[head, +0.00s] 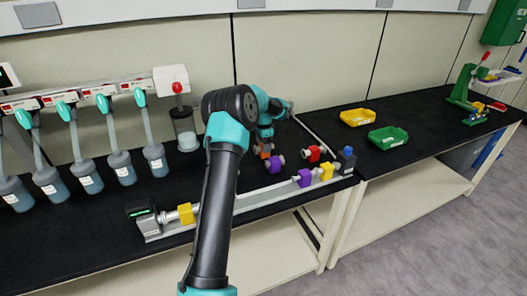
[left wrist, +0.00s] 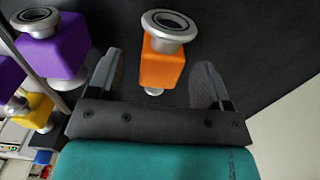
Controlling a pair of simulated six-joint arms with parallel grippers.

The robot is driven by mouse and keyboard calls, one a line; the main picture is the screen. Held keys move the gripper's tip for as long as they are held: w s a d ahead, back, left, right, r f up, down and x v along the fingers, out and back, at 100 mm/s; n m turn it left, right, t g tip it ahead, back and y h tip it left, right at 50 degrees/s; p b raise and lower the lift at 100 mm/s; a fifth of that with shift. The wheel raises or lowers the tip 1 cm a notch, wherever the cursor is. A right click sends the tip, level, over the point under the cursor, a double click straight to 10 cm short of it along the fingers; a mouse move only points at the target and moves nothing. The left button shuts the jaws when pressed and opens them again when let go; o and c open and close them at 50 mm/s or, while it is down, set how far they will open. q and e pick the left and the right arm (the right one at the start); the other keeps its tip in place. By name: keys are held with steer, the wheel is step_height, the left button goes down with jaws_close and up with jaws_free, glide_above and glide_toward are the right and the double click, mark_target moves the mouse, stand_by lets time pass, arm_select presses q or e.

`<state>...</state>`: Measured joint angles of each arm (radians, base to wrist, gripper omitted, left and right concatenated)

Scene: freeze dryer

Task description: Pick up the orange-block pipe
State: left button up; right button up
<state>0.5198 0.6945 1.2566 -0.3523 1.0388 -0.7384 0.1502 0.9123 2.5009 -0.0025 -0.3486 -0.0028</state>
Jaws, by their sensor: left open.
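The orange-block pipe (head: 265,151) lies on the black bench, partly hidden by my left gripper (head: 266,136) in the head view. In the left wrist view, the orange block with its silver flange (left wrist: 162,68) shows between the two grey fingers of my left gripper (left wrist: 160,65). The fingers are open, with a visible gap on each side of the block. A purple-block pipe (head: 277,162) lies close beside the orange one; a purple block (left wrist: 57,47) also shows at the left of the wrist view. My right gripper is not in view.
A red-block pipe (head: 313,153) lies to the right. A metal rail (head: 262,197) along the bench front carries yellow and purple blocks. Several flasks (head: 120,168) hang at the left. Yellow (head: 357,117) and green (head: 388,137) bins stand on the right bench.

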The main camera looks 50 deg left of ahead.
arm_select(q)
step_height(320, 180, down, 4)
steer(key=shift+f, duration=0.1)
steer(key=shift+c, duration=0.2)
stand_by(0.3)
steer(key=c, duration=1.1)
step_height(320, 180, up, 10)
steer(key=shift+r, duration=0.1)
stand_by(0.5)
